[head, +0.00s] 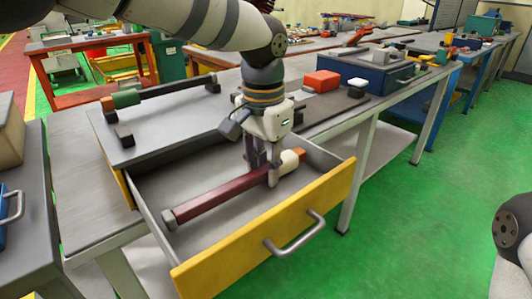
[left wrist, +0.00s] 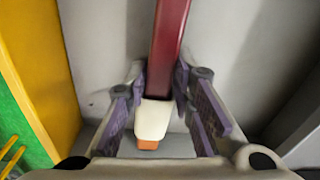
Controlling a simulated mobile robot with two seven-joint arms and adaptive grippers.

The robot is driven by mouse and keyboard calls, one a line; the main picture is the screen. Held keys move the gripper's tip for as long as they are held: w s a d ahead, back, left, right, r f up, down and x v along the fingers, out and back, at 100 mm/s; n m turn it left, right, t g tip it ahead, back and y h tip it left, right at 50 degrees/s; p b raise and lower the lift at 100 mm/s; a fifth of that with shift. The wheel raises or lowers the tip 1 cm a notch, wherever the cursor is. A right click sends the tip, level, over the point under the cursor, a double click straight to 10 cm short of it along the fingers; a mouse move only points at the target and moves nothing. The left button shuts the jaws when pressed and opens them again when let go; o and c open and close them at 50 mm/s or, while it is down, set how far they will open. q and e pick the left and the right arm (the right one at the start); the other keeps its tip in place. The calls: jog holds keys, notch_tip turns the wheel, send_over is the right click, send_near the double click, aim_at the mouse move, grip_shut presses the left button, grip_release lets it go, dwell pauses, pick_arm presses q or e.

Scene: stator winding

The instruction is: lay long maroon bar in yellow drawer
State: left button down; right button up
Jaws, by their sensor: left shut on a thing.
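The long maroon bar (head: 215,198) is inside the open yellow drawer (head: 315,203), running lengthwise roughly along its front. It has a grey end at the left and a pale and orange end at the right. My left gripper (head: 264,172) reaches down into the drawer and is shut on the bar near its right end. In the left wrist view, the left gripper's fingers (left wrist: 160,88) flank the maroon bar (left wrist: 168,45) just beside its white part. The bar is at or very near the drawer floor; I cannot tell whether it touches. My right gripper is out of view.
The drawer is pulled out below a grey bench top (head: 165,120), which carries a dark bar with a green part (head: 127,98). A red block (head: 321,81) and a blue box (head: 375,70) stand further right. The drawer's silver handle (head: 295,235) faces the green floor, which is clear.

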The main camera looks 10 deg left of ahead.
pick_arm(q)
jog(key=c, duration=1.3)
grip_release()
jog(key=shift+f, duration=0.1)
jog(key=shift+r+p, duration=0.5)
jog(key=shift+r, duration=4.5)
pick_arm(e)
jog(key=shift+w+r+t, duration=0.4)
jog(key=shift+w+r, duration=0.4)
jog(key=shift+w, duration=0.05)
